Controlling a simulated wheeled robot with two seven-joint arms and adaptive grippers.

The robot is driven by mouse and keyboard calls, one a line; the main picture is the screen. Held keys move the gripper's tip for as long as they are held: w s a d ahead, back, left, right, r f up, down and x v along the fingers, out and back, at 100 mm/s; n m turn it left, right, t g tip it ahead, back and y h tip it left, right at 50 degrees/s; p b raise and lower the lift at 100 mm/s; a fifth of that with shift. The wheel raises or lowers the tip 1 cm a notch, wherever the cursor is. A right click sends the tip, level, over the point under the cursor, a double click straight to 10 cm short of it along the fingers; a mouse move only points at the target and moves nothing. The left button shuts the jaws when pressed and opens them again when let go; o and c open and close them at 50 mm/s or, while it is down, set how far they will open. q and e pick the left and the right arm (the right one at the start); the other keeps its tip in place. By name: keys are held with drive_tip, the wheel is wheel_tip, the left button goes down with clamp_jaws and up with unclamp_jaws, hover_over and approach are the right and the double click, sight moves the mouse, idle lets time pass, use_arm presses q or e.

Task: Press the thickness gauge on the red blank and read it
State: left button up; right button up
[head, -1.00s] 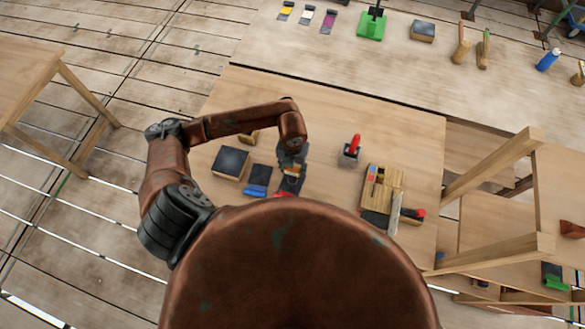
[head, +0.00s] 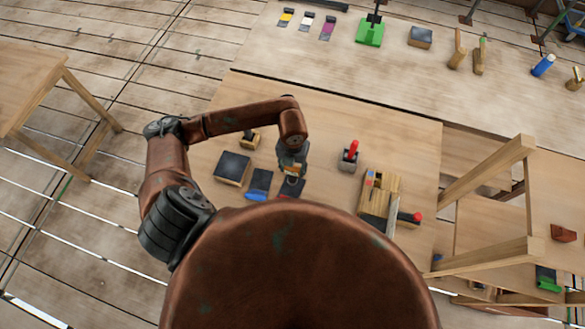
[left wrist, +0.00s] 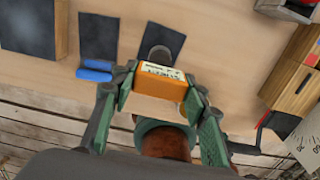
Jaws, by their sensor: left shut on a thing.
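My left gripper (left wrist: 160,84) is shut on an orange block-shaped gauge (left wrist: 158,80) with a pale label or display, whose characters are too small to read. In the head view the left gripper (head: 291,177) is above the front part of the table, close to my own body. A dark round piece (left wrist: 158,53) shows just beyond the gauge, over a dark mat (left wrist: 165,38); whether they touch is unclear. My right gripper is out of view.
A dark-topped block (head: 232,168) and a blue item on a dark pad (head: 260,182) lie left of the gripper. A red-handled tool (head: 350,156) and a wooden rack (head: 380,190) stand to the right. The table between the gripper and red-handled tool is clear.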

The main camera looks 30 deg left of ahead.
use_arm(q)
drive_tip(key=shift+f, duration=0.1)
idle(0.4)
drive_tip(key=shift+f+b, duration=1.9)
drive_tip(key=shift+f, duration=0.35)
drive_tip(key=o, duration=1.4)
drive_tip(key=shift+r, duration=0.1)
wheel_tip(320, 180, up, 12)
drive_tip(key=shift+f, duration=0.1)
